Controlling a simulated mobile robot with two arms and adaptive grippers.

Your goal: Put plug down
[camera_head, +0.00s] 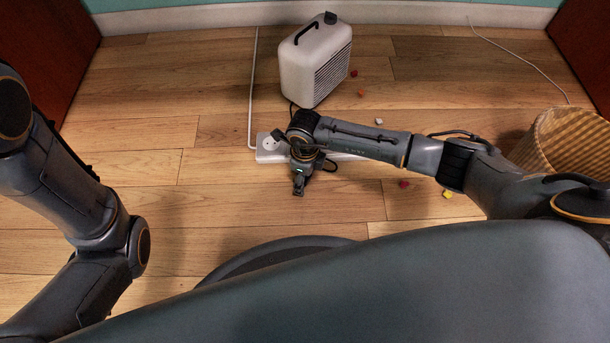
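My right gripper (299,188) hangs low over the floor, in front of a white power strip (267,155). It looks narrow and dark, and I cannot make out whether its fingers are open or hold anything. The strip's left end with a round socket shows; my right arm and wrist hide much of the rest. A black cable runs from the white heater (312,68) down behind my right wrist, and a dark loop shows just right of the gripper. I cannot clearly pick out the plug from the dark wrist parts. My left gripper is out of view.
A wicker basket (560,135) stands at the right. Small red, orange, white and yellow bits lie on the wooden floor, including a yellow one (447,194). A white cord (252,90) runs from the wall to the strip. Floor left of the strip is clear.

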